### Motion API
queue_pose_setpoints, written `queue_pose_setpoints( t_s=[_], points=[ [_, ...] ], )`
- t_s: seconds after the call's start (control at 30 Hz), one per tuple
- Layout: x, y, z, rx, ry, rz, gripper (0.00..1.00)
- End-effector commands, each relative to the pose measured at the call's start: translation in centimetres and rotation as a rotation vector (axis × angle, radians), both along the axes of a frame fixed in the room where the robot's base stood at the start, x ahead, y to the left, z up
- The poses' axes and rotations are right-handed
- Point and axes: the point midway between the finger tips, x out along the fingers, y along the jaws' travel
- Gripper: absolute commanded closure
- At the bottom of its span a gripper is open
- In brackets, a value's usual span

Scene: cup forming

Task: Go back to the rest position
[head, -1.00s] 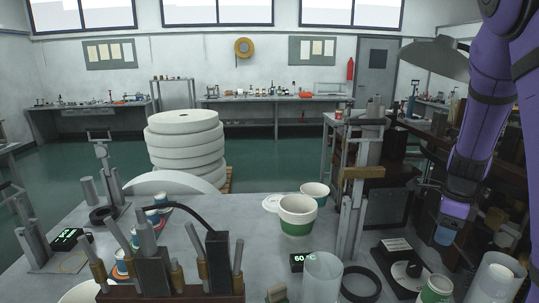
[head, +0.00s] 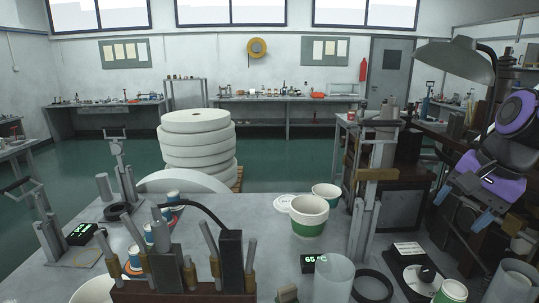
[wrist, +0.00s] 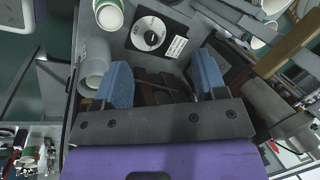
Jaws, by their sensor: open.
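My gripper (head: 463,208) is at the right side of the head view, with its blue fingers spread apart and nothing between them. In the wrist view my gripper (wrist: 162,88) also shows open and empty, its two blue fingers wide apart over the bench's right end. My purple arm folds up at the right edge of the head view. The gripper is apart from the cups and the tools on the bench.
Two green-and-white cups stand mid-bench, the nearer cup (head: 309,215) in front of the farther cup (head: 326,194).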

Motion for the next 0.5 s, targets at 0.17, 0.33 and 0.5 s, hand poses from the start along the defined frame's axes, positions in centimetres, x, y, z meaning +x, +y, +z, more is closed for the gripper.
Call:
queue_pose_setpoints(
  t_s=[0.17, 0.33, 0.5],
  points=[
    [-3.8, 1.9, 2.9, -0.130, -0.135, 0.296, 0.35],
    [-7.3, 3.4, 4.7, -0.292, -0.232, 0.552, 0.35],
    [-9.6, 4.4, 5.5, -0.427, -0.281, 0.724, 0.35]
  ],
)
